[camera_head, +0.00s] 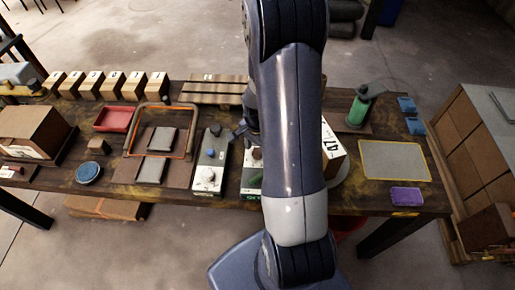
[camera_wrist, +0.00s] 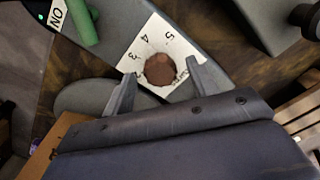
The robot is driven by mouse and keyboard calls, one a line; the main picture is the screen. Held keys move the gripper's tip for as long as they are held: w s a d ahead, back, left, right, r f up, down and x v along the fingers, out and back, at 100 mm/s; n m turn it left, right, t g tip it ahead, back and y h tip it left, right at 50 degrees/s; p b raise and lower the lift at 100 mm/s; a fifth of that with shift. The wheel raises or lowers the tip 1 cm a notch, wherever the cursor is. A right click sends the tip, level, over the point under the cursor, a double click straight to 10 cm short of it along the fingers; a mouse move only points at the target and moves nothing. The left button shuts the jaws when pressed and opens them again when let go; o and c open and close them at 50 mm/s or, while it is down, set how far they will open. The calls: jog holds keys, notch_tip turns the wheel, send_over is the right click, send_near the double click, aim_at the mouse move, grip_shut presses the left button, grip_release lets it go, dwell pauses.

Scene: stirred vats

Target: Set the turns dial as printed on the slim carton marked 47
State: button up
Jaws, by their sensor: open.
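In the wrist view a reddish-brown dial knob (camera_wrist: 160,70) sits on a white plate (camera_wrist: 147,42) printed with 3, 4 and 5. My gripper (camera_wrist: 160,76) is open, with a fingertip on either side of the knob. I cannot tell whether the fingers touch it or how far down they reach. In the head view my gripper (camera_head: 243,132) is mostly hidden behind my arm. The carton marked 47 (camera_head: 331,148) stands just right of my arm, its left part hidden; no dial setting on it is readable.
A green handle (camera_wrist: 82,22) and an ON label (camera_wrist: 57,13) lie near the knob. A green bottle (camera_head: 359,108) stands at the right. A grey mat (camera_head: 394,160) lies bare at the right.

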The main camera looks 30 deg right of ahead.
jog(key=shift+f, duration=0.25)
jog(key=shift+c, duration=0.5)
jog(key=c, duration=0.9)
